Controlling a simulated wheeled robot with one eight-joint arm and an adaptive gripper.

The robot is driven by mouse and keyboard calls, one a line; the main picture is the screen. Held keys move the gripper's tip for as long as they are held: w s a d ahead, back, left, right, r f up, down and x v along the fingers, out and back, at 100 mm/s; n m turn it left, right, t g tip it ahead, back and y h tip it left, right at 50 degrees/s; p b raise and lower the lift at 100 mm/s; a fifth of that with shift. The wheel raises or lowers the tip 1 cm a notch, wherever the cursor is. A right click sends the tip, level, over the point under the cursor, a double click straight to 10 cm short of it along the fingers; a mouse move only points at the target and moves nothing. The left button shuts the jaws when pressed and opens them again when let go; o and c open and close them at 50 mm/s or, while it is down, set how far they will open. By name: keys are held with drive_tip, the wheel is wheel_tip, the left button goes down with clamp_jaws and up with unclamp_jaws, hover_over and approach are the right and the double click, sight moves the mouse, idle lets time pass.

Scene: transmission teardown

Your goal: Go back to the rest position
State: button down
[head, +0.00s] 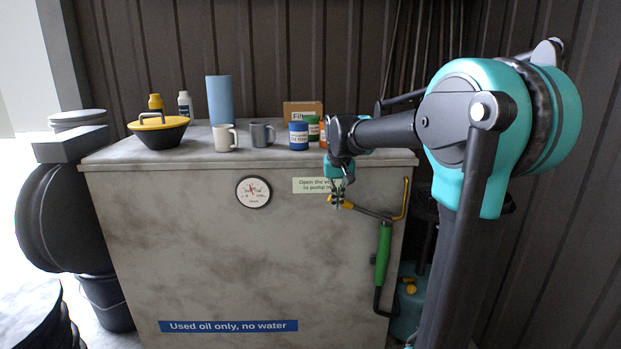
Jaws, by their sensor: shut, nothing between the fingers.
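My gripper (338,204) hangs down at the end of my teal and black arm. It is in front of the grey tank's (190,240) front face, near the upper right. It is small in the picture, and its fingers look shut with nothing held. Its tips are beside the left end of a yellow and dark lever (368,211); I cannot tell whether they touch it. A green grip (383,252) hangs below that lever. My gripper and wrist partly cover a pale label (312,186) on the tank.
A gauge (254,192) is on the front. Dark drums (70,215) and a bucket (105,302) stand left; a ribbed wall is behind.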

drive_tip(key=s+d+f, duration=0.3)
drive_tip(key=s+f, duration=0.7)
drive_tip(key=s, duration=0.3)
drive_tip(key=s+d+f+t, duration=0.1)
drive_tip(key=s+d+f, duration=0.2)
drive_tip(key=s+f, duration=0.8)
drive_tip(key=shift+s+d+t, duration=0.3)
drive_tip(key=shift+s+d, duration=0.05)
drive_tip(key=shift+s, duration=0.75)
